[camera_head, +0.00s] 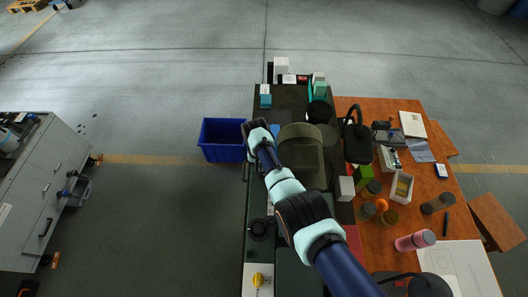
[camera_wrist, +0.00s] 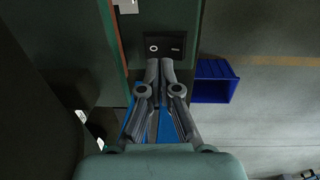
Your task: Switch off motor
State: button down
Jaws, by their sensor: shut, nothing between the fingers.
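A black switch plate (camera_wrist: 165,46) with a white circle mark on its left and a short white bar mark on its right sits on a dark green machine face (camera_wrist: 158,15) in the wrist view. My gripper (camera_wrist: 160,66) has its fingers together and empty. The fingertips are at the lower edge of the plate, between the two marks; I cannot tell whether they touch it. In the head view my arm reaches the left side of the dark green machine (camera_head: 291,97), and my wrist hides the fingers and the switch. An olive-green rounded housing (camera_head: 301,140) stands beside my wrist.
A blue bin (camera_head: 223,153) stands on the floor left of the machine and shows in the wrist view (camera_wrist: 213,91). A wooden table (camera_head: 433,190) on the right holds jars, boxes and a pink bottle (camera_head: 415,240). A grey cabinet (camera_head: 40,190) stands far left.

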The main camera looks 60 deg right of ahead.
notch_tip(320, 180, up, 9)
jog(key=s, duration=0.1)
jog(key=shift+d, duration=0.2)
dwell(0.5)
